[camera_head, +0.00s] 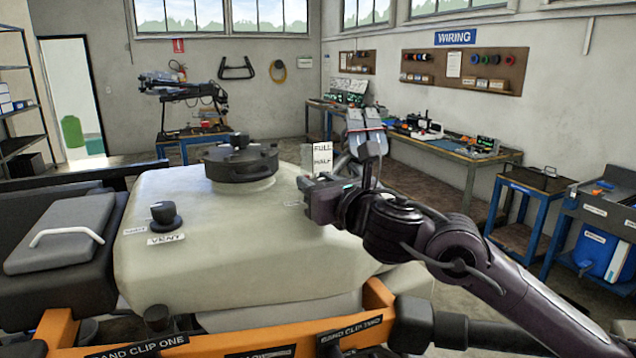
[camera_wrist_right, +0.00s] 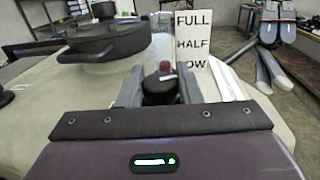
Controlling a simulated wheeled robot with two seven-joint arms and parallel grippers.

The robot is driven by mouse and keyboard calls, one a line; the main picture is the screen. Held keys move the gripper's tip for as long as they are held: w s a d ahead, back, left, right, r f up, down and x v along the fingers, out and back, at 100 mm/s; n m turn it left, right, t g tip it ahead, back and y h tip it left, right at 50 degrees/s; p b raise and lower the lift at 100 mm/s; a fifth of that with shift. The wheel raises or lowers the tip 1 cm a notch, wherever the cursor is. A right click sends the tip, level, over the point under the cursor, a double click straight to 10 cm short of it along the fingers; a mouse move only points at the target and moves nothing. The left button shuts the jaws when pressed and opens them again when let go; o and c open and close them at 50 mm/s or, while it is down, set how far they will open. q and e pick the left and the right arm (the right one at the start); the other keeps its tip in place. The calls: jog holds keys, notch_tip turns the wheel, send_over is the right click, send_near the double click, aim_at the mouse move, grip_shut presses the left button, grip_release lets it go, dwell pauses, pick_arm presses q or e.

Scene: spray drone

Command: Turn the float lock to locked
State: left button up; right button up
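A pale spray tank (camera_head: 215,250) fills the middle of the head view. The right wrist view shows a dark knob (camera_wrist_right: 159,90), which looks like the float lock, with a small red piece (camera_wrist_right: 165,67) just above or behind it. A clear tube (camera_wrist_right: 163,42) rises behind, beside a white FULL/HALF/LOW card (camera_wrist_right: 193,40). My right gripper (camera_wrist_right: 161,88) has one finger on each side of the knob, apparently touching both sides. In the head view my right gripper (camera_head: 312,190) hides the knob. Its turned position is not readable. My left gripper is not in view.
A black lid (camera_head: 240,163) and a black vent knob (camera_head: 163,213) stand on the tank. An orange frame (camera_head: 375,298) runs along the near side. Grey folded parts (camera_head: 366,132) stand behind the card. Workbenches (camera_head: 450,148) line the right wall.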

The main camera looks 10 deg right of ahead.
jog(key=shift+c, duration=0.8)
jog(key=h+b, duration=0.1)
jog(key=m+h+b, duration=0.1)
jog(key=b, duration=0.1)
jog(key=shift+a+f+m+t, duration=0.1)
jog(key=shift+f+m+t, duration=0.1)
jog(key=shift+m+t, duration=0.1)
jog(key=m+h+b, duration=0.1)
jog(key=h, duration=0.1)
jog(key=shift+r+h, duration=0.15)
jog(key=shift+h, duration=0.15)
jog(key=o, duration=1)
jog(key=shift+c, duration=0.2)
jog(key=s+p, duration=0.1)
jog(key=s, duration=0.7)
jog(key=shift+d, duration=0.2)
